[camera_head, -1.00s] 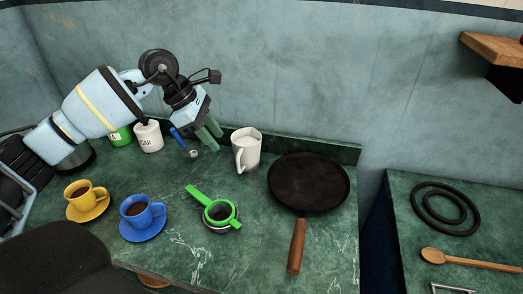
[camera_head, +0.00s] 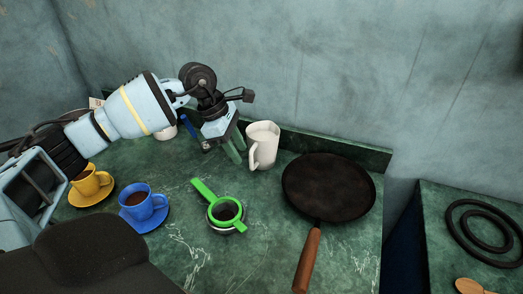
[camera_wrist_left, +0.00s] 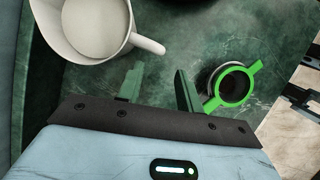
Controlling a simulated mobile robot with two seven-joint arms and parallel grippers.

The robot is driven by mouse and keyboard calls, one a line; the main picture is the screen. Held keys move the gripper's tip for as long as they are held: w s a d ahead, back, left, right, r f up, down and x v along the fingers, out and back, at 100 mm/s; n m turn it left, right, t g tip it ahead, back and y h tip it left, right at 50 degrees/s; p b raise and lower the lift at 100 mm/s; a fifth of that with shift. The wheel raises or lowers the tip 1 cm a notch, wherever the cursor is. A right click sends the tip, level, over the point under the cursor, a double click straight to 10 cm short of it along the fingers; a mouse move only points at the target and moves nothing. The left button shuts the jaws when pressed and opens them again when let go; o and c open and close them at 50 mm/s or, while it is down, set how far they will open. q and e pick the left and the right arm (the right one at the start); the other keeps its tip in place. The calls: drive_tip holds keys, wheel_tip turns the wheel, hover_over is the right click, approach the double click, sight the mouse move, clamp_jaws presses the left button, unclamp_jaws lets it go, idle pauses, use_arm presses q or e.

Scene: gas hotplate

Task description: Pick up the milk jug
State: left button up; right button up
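The milk jug (camera_head: 263,147) is white, filled with a white liquid, and stands upright on the green counter near the wall in the head view. In the left wrist view the jug (camera_wrist_left: 88,27) is at the upper left, its handle (camera_wrist_left: 148,44) pointing right, ahead of the fingers. My left gripper (camera_head: 236,148) is just left of the jug, with a small gap seeming to remain. In the left wrist view the left gripper (camera_wrist_left: 158,78) is open, with nothing between its green fingers. My right gripper is not in view.
A green strainer (camera_head: 225,212) on a small cup lies in front of the jug. A dark pan (camera_head: 328,186) is to the right. A blue cup (camera_head: 143,206) and a yellow cup (camera_head: 91,184) stand at left. Black rings (camera_head: 481,229) lie on the right counter.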

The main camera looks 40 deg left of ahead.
sight(260, 151)
use_arm(q)
drive_tip(key=shift+w+d+p+x, duration=0.15)
drive_tip(key=shift+w+x, duration=0.05)
drive_tip(key=shift+x, duration=1.05)
drive_tip(key=shift+w+d+p+x, duration=0.15)
drive_tip(key=shift+d+x, duration=0.05)
drive_tip(key=shift+x, duration=1.1)
drive_tip(key=shift+r, duration=0.2)
clamp_jaws()
drive_tip(key=shift+r, duration=0.1)
